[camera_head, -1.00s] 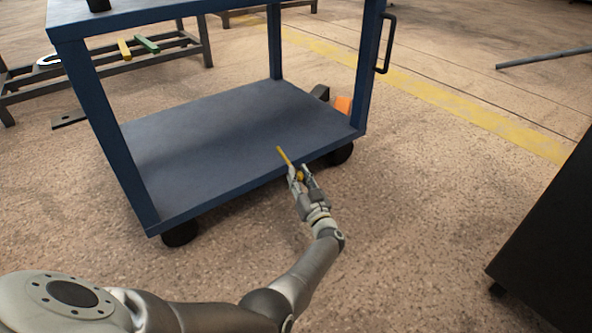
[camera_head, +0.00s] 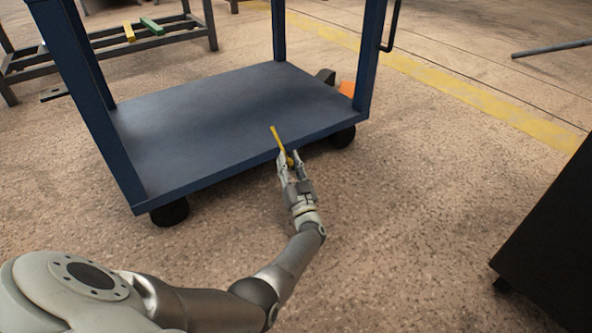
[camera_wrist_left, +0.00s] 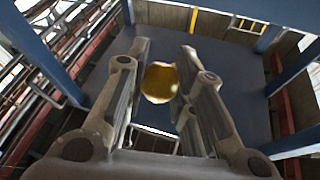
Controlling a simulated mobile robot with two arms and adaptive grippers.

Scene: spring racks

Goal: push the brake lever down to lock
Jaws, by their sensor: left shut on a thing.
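The yellow brake lever (camera_head: 277,138) is at the front edge of the blue cart's lower shelf, a thin bar slanting up to the left. Its round yellow knob (camera_head: 289,159) sits between the fingers of my left gripper (camera_head: 286,160). In the left wrist view the knob (camera_wrist_left: 160,82) shows between the two fingers of the left gripper (camera_wrist_left: 160,88), which is shut on it. The fingers hide part of the lever and its mount. The blue cart (camera_head: 215,170) stands on black wheels. My right gripper is not in view.
A dark cabinet (camera_head: 550,235) stands at the right. A grey metal rack (camera_head: 60,62) with a yellow and a green bar is behind the cart at the left.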

